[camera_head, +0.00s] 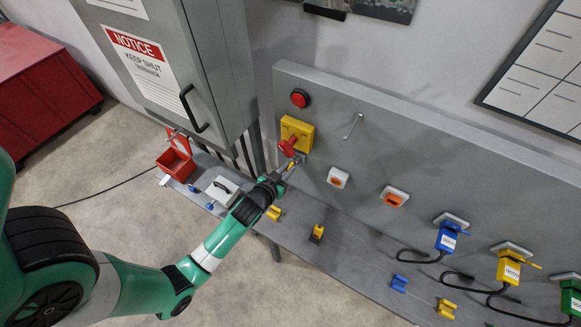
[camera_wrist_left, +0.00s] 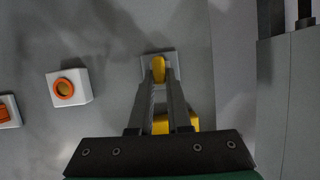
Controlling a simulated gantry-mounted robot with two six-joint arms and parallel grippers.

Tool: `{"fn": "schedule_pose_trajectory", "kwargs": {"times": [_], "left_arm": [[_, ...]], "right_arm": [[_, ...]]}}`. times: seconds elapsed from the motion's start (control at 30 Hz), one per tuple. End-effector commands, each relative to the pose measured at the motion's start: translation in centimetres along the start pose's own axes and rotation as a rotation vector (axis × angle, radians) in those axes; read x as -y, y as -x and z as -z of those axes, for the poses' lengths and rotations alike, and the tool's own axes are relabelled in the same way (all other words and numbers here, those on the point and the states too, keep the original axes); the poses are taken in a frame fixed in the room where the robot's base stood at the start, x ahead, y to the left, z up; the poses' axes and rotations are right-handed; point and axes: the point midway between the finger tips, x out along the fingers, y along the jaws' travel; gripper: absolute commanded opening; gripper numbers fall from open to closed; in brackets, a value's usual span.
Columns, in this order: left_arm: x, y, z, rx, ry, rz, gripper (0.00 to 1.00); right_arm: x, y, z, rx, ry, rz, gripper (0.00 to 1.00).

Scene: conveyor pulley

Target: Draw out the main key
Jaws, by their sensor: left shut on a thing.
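A yellow key (camera_wrist_left: 158,69) stands in a small light plate (camera_wrist_left: 174,58) on the grey panel. In the head view the key (camera_head: 291,166) shows just below the yellow switch box (camera_head: 297,133) with its red handle (camera_head: 288,147). My left gripper (camera_head: 284,171) has its fingers shut on the key. In the left wrist view, the left gripper's fingertips (camera_wrist_left: 158,80) are on either side of the yellow key head. The key's shaft is hidden, so I cannot tell how deep it sits. My right gripper is not in view.
White boxes with orange fronts (camera_head: 338,178) sit right of the switch. Blue (camera_head: 447,238), yellow (camera_head: 508,268) and green plugs with cords follow. Several small yellow and blue pieces lie on the grey shelf (camera_head: 340,255). A red open box (camera_head: 175,165) and a grey cabinet (camera_head: 165,60) stand left.

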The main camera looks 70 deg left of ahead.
Motion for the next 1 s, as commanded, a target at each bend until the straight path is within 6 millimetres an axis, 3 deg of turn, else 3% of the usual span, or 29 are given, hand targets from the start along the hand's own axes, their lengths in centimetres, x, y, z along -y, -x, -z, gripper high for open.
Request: {"fn": "schedule_pose_trajectory", "kwargs": {"times": [1.0], "left_arm": [[-0.01,0.95,-0.49,0.001,0.0,0.0,0.0]], "right_arm": [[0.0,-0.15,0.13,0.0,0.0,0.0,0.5]]}}
